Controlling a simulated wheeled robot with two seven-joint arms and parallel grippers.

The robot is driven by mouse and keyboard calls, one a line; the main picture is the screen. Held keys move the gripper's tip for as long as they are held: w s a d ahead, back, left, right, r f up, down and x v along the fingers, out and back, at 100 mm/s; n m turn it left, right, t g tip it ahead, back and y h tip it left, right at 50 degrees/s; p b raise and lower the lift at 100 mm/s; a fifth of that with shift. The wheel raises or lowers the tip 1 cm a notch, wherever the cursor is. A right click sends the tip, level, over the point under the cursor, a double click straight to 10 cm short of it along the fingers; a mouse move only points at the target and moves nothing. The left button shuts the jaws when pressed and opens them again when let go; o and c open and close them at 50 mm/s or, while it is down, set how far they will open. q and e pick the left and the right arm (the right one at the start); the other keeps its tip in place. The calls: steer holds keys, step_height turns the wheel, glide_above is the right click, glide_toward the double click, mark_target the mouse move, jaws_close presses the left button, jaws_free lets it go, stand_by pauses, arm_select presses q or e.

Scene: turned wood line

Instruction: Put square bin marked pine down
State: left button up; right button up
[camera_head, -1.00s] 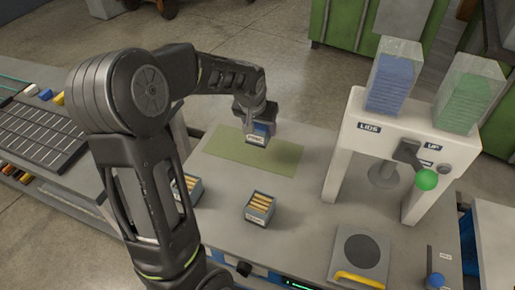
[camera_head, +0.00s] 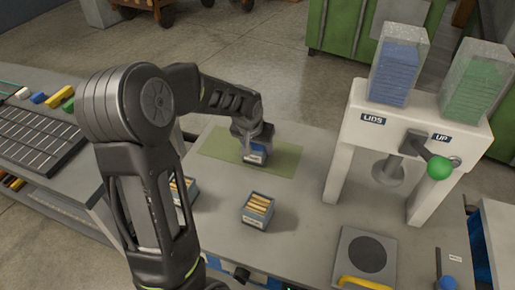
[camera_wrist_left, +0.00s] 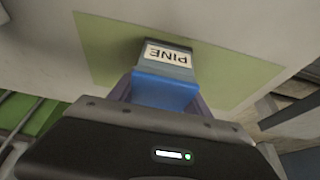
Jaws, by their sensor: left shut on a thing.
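The square bin marked PINE (camera_head: 255,158) is small and grey with a blue band and a white label. My left gripper (camera_head: 255,143) is shut on it from above. The bin is upright over the green mat (camera_head: 284,164) on the grey table, at or just above its surface; I cannot tell if it touches. In the left wrist view the PINE label (camera_wrist_left: 168,58) shows in front of the gripper with the mat (camera_wrist_left: 108,38) behind it.
A bin with wooden pieces (camera_head: 257,211) stands nearer on the table. Another bin (camera_head: 190,187) is partly hidden by my left arm. A white lid press (camera_head: 345,135) with a green-knobbed lever stands at right, a dark round pad (camera_head: 367,252) in front. The table between is clear.

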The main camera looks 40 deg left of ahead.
arm_select(q)
steer(key=shift+r, duration=0.15)
steer(key=shift+f, duration=0.2)
steer(key=o, duration=1.7)
steer(key=shift+r, duration=0.1)
steer(key=shift+r, duration=0.2)
steer(key=p+v, duration=0.6)
steer(key=v, duration=0.5)
steer(key=shift+s+d+r, duration=0.1)
steer(key=shift+s+r, duration=0.2)
